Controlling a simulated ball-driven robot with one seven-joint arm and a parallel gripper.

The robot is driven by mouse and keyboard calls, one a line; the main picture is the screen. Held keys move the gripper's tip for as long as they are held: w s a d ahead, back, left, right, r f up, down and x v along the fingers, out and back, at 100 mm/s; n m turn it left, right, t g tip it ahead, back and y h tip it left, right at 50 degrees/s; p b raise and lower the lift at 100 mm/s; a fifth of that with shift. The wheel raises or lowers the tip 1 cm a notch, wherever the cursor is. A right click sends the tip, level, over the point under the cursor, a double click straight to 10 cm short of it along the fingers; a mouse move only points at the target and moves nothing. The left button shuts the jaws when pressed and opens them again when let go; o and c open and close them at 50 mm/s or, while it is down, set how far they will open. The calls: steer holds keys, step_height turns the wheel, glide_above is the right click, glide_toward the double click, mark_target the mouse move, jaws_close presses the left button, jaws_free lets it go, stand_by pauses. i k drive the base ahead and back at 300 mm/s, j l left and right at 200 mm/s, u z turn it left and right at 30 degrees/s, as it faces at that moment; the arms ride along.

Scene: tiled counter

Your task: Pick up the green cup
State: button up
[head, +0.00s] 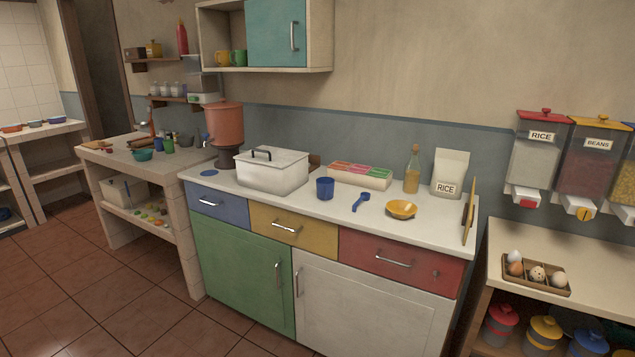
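A small green cup (169,146) stands on the tiled counter (108,157) at the left, among other small items. A second green cup, a mug (239,58), stands in the open part of the wall cabinet, right of a yellow mug (222,58). I cannot tell from this view which of the two the task names. My gripper is not in view.
The tiled floor (75,280) at front left is clear.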

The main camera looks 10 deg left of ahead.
mark_target(241, 58)
steer(key=i+j+u, duration=0.2)
steer(key=u, duration=0.2)
steer(key=i+u, duration=0.85)
steer(key=i+l+u, duration=0.15)
steer(key=u, duration=0.25)
steer(key=i+j, duration=0.1)
steer(key=i, duration=0.4)
steer(key=i+z, duration=0.1)
steer(key=i, duration=0.45)
steer(key=i+j, duration=0.15)
steer(key=i, duration=0.35)
